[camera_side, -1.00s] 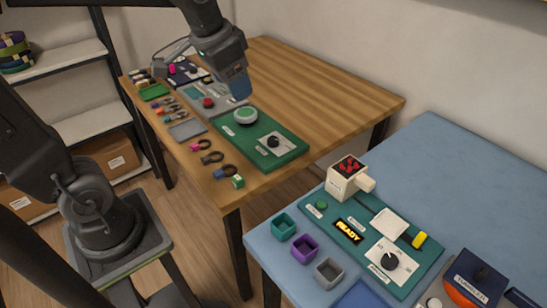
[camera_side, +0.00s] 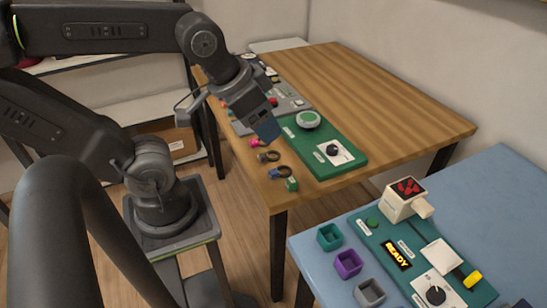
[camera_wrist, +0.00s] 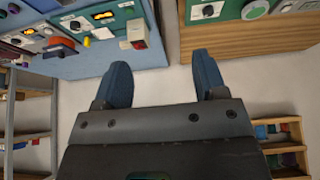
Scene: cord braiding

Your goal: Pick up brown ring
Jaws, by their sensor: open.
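Several small rings with coloured tags lie along the left edge of the wooden table in the side view. The one with a brownish tag, the likely brown ring (camera_side: 268,157), lies between a pink-tagged ring (camera_side: 256,142) and a blue-tagged ring (camera_side: 280,172). My gripper (camera_side: 268,133) hangs above the table by the green board's left edge, above and behind these rings in the picture. In the wrist view my gripper (camera_wrist: 161,62) has its two blue fingers well apart with nothing between them. No ring can be made out in the wrist view.
A green board (camera_side: 325,150) with a round dial and a knob lies right of the rings. A blue table (camera_side: 480,195) with a control panel and small boxes stands at the right. The wooden table's right side is clear.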

